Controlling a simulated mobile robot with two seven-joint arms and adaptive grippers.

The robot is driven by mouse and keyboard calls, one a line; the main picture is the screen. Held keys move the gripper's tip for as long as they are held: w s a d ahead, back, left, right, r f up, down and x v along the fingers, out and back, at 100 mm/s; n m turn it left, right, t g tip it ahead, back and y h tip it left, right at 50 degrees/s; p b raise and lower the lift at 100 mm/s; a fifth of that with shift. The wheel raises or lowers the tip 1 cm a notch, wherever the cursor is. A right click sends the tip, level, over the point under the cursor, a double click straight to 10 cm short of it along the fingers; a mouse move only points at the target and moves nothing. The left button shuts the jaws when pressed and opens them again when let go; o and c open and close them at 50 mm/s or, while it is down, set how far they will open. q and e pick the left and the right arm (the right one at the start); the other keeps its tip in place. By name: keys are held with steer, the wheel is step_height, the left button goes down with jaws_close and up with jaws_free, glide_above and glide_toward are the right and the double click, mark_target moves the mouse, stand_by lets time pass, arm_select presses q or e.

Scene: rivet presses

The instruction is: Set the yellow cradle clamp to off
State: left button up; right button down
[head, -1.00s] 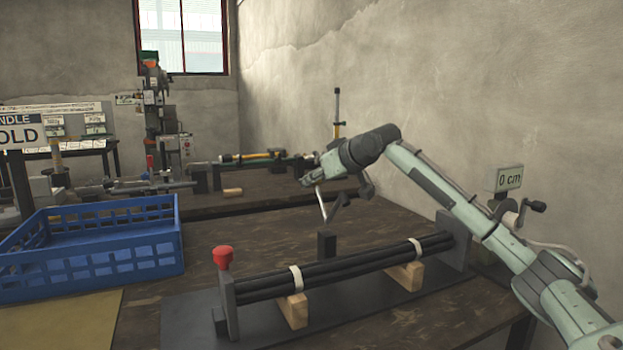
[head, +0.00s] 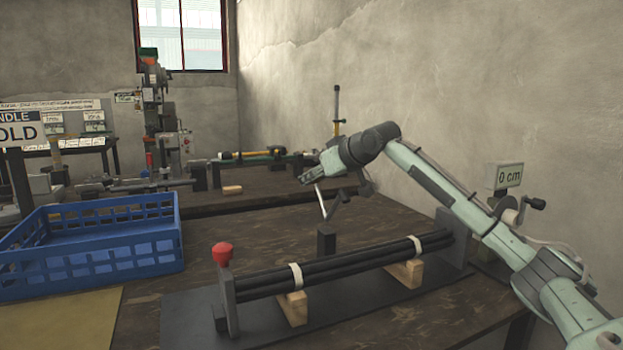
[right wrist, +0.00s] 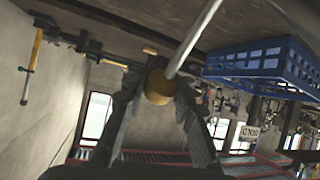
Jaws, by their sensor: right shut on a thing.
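My right gripper (head: 313,182) is shut on a brass-coloured knob, which shows between the fingertips in the right wrist view (right wrist: 158,87). The knob sits on the end of a thin silver lever (right wrist: 195,37). In the head view the lever (head: 321,200) runs steeply down from the gripper towards a black post (head: 326,241) behind the near cradle. Black rods (head: 350,266) lie in this cradle, bound by white bands. Farther back stands an upright handle with a yellow lower part (head: 337,129). No clamp label is legible. My left gripper is not in view.
A blue crate (head: 120,262) stands on the left of the bench. Bare bench (head: 265,222) shows between crate and post.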

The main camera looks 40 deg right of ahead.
steer(key=shift+d+f, duration=0.2)
steer(key=shift+f, duration=0.1)
steer(key=c, duration=1.2)
jaws_free()
steer(key=shift+d, duration=0.1)
steer(key=shift+r, duration=0.1)
steer(key=v, duration=1.2)
steer(key=shift+a, duration=0.2)
